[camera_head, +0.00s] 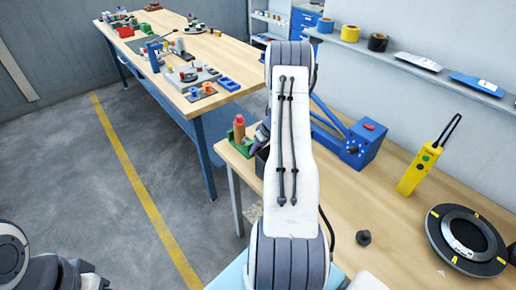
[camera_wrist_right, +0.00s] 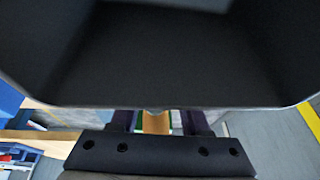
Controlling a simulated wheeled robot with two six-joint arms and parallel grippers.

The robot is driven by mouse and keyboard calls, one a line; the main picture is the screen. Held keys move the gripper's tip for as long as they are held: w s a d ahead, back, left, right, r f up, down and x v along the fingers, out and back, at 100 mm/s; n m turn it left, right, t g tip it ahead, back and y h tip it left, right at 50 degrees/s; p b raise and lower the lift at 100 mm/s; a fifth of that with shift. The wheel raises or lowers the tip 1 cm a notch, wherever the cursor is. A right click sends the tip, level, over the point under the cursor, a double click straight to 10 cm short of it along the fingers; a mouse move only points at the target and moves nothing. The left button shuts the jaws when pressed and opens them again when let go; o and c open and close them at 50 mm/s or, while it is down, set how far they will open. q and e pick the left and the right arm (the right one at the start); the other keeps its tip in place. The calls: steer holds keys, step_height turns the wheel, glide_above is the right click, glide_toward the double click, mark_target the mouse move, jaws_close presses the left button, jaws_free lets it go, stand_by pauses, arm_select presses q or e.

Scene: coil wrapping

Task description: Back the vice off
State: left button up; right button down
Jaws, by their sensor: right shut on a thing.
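In the head view a small green vice-like fixture (camera_head: 238,147) stands at the near left corner of the bench, with an orange-red, tan-topped piece (camera_head: 239,128) upright in it. My right gripper (camera_head: 258,136) is beside its right side, mostly hidden behind my right arm. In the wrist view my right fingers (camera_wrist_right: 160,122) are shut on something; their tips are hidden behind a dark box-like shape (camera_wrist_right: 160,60). A tan strip and a little green show between the fingers. What exactly they hold cannot be made out. Only links of my left arm show at the lower left.
A blue unit (camera_head: 352,150) with a red top button stands on the bench (camera_head: 330,195). A second, cluttered bench (camera_head: 235,58) is behind. A shelf (camera_head: 410,68) holds tape rolls.

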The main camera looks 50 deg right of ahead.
steer(key=shift+w+a+r+h, duration=0.1)
steer(key=shift+a+h, duration=0.05)
steer(key=shift+h, duration=0.25)
steer(key=shift+f+n+h+b, duration=0.3)
steer(key=shift+h+b, duration=0.3)
steer(key=shift+r+h, duration=0.2)
steer(key=shift+h, duration=0.1)
steer(key=shift+c, duration=1.9)
jaws_free()
steer(key=p+v, duration=0.4)
steer(key=v, duration=0.6)
steer(key=shift+r, duration=0.3)
